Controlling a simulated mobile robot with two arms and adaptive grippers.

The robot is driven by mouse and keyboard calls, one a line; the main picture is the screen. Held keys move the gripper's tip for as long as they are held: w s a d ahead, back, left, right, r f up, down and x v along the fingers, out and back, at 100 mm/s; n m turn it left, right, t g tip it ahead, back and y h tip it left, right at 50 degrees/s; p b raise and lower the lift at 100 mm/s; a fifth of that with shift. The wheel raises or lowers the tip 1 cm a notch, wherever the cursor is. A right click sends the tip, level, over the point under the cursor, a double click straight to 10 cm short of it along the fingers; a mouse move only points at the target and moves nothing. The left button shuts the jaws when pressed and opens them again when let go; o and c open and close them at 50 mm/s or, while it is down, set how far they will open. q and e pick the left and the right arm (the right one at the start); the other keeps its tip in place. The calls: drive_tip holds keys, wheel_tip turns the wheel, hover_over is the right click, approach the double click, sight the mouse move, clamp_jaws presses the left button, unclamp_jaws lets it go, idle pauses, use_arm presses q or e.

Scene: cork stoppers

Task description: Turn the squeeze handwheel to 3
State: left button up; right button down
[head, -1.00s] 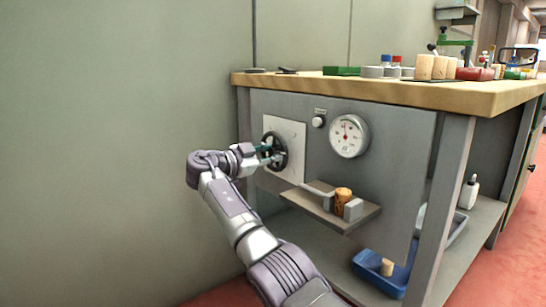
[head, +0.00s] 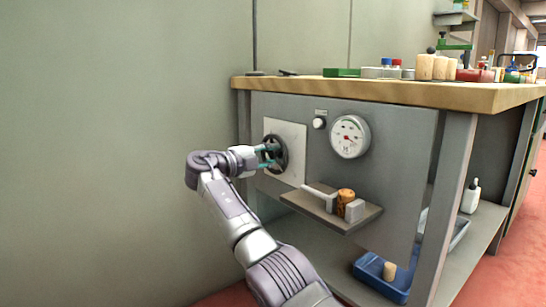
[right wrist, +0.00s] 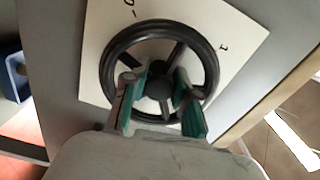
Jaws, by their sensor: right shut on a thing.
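The black squeeze handwheel (head: 281,145) sits on a white plate (head: 292,173) on the bench's grey front panel. In the right wrist view the handwheel (right wrist: 212,62) shows its rim, spokes and hub, with a 0 mark and a 1 mark on the plate around it. My right gripper (head: 269,155) is at the wheel; its teal-padded fingers (right wrist: 160,92) reach inside the rim on both sides of the hub and are shut on the wheel. A cork (head: 346,196) stands between grey jaws on a small shelf. My left gripper is out of view.
A round gauge (head: 350,136) and a small knob (head: 319,123) are right of the wheel. The shelf (head: 330,221) juts out below. A blue tray (head: 366,273) lies lower down. The wall is close on the left.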

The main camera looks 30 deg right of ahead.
drive_tip(key=shift+a+f+m, duration=0.1)
drive_tip(key=shift+f+m, duration=0.15)
drive_tip(key=shift+m, duration=0.35)
drive_tip(key=c, duration=1.2)
unclamp_jaws()
drive_tip(key=shift+r, duration=0.15)
drive_tip(key=a, duration=1.2)
drive_tip(key=shift+s, duration=0.4)
